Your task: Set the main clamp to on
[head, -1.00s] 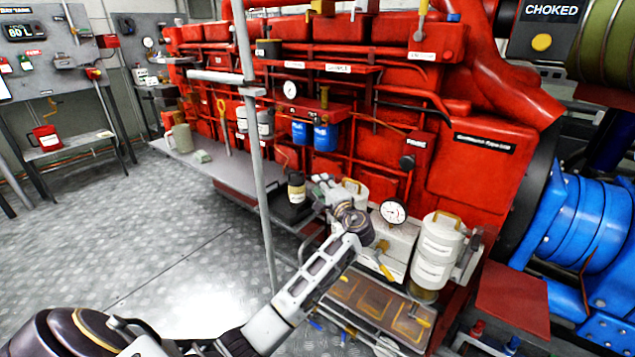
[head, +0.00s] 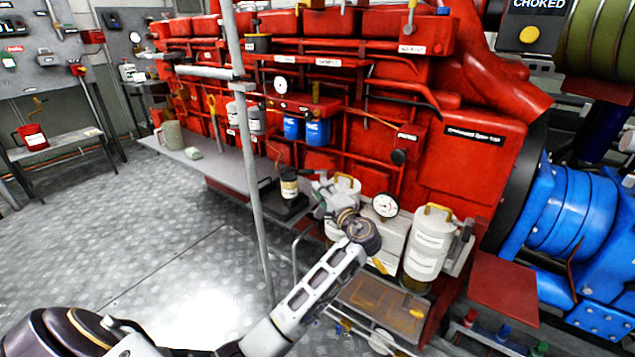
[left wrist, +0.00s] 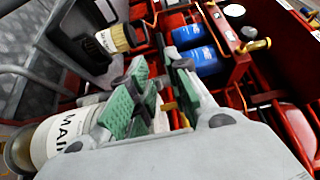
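A white canister labelled "MAI…" (left wrist: 70,138) lies along the left side of the left wrist view, close beside my left gripper (left wrist: 160,82). The gripper's green-padded fingers are apart. A small yellow piece (left wrist: 168,106) shows between or behind them; I cannot tell whether it is touched. In the head view my left gripper (head: 322,190) is at the white canister with a yellow top handle (head: 347,181), left of the round gauge (head: 385,205). My wrist hides part of that canister. I cannot clearly make out the main clamp. My right gripper is not in view.
A second white canister (head: 428,245) stands right of the gauge. Blue filters (head: 317,132) and red engine pipes are behind. A jar with a yellowish top (head: 289,184) stands left of the gripper. A grey upright pole (head: 252,170) crosses the view. The floor at left is clear.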

